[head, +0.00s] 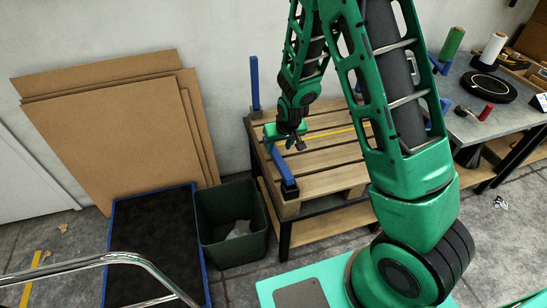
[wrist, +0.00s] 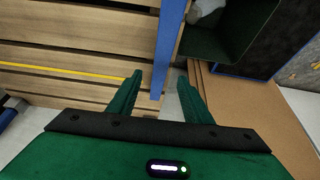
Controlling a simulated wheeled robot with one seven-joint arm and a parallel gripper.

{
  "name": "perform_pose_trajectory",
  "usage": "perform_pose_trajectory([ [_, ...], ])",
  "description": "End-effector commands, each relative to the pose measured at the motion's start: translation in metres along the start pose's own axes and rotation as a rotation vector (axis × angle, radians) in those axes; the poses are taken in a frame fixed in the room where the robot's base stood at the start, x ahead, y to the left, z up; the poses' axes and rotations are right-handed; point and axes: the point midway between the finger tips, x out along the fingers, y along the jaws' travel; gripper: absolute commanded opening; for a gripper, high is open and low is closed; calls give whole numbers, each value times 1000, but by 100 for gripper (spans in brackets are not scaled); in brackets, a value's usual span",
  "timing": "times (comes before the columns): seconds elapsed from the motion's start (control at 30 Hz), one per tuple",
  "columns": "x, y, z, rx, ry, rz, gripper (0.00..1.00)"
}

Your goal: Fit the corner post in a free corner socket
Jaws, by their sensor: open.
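A wooden slatted pallet (head: 322,149) stands on a low dark-framed stand. A blue post (head: 279,165) runs at its left side, down to a dark piece (head: 290,190) at the front left corner. I cannot tell whether it is seated there. Another blue post (head: 254,83) stands upright at the back left corner. My gripper (head: 298,143) is open above the left edge. In the wrist view the near blue post (wrist: 165,50) passes into the gap between my open fingertips (wrist: 160,84), not clasped. My arm hides the pallet's right side.
A dark green bin (head: 232,222) stands in front of the pallet on the left. Cardboard sheets (head: 115,130) lean on the wall, beside a blue-edged black panel (head: 150,245). A workbench with spools (head: 495,48) is at the right. A chrome rail (head: 110,259) crosses the front left.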

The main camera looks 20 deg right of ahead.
Motion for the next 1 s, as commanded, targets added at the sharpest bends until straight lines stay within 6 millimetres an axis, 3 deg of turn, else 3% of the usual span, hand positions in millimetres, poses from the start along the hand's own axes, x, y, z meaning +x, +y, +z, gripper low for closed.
perform_pose_trajectory([
  [0.13,18,2,0,2,-1,2,45],
  [0.43,34,2,1,3,-1,1,45],
  [0.73,69,1,4,3,-1,2,45],
  [1.0,77,0,3,3,0,1,45],
])
